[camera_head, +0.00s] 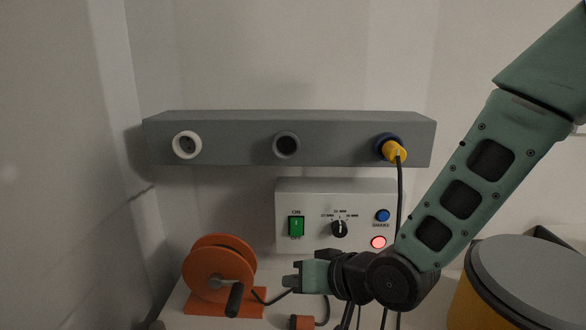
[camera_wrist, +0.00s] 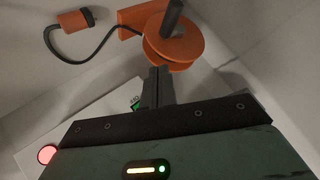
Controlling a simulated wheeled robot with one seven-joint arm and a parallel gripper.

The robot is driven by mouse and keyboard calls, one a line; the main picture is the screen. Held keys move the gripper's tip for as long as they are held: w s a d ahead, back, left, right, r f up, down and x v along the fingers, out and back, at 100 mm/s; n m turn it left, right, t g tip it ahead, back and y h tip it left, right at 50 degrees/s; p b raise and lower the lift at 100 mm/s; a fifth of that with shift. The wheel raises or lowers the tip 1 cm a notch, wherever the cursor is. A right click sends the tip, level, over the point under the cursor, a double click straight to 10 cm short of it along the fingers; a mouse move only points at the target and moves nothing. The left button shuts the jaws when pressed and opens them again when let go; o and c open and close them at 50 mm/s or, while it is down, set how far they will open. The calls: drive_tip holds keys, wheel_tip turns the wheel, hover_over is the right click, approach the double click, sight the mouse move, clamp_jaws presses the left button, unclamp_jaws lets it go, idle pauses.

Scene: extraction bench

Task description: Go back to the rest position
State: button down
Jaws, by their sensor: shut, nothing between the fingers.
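My gripper (camera_head: 290,281) is shut and empty in the head view. It points left in front of the bench, below the control box and just right of the orange cable reel. In the wrist view my gripper (camera_wrist: 158,72) has its fingers together, with the orange reel (camera_wrist: 172,45) beyond the tips. The orange reel (camera_head: 213,262) has a dark crank handle. My arm comes in from the upper right of the head view, and its wrist hides part of the bench and cables.
A grey socket bar (camera_head: 235,133) holds a yellow plug (camera_head: 396,152) at its right end. The control box (camera_head: 300,190) has a green switch, a knob, a blue button and a lit red lamp (camera_head: 378,242). An orange connector (camera_head: 301,322) lies below. A grey-lidded yellow drum (camera_head: 525,275) stands right.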

drive_tip(key=s+d+r+n+g+h+p, duration=0.1)
drive_tip(key=s+d+r+n+g+h, duration=0.1)
drive_tip(key=s+d, duration=0.4)
drive_tip(key=s+d+r+n+g+h+p, duration=0.2)
drive_tip(key=s+d+r+g+h, duration=0.3)
drive_tip(key=s, duration=1)
drive_tip(key=d+h, duration=0.1)
drive_tip(key=d, duration=0.1)
drive_tip(key=shift+d+r+n+p, duration=0.3)
drive_tip(key=shift+n, duration=0.1)
drive_tip(key=shift+w, duration=0.2)
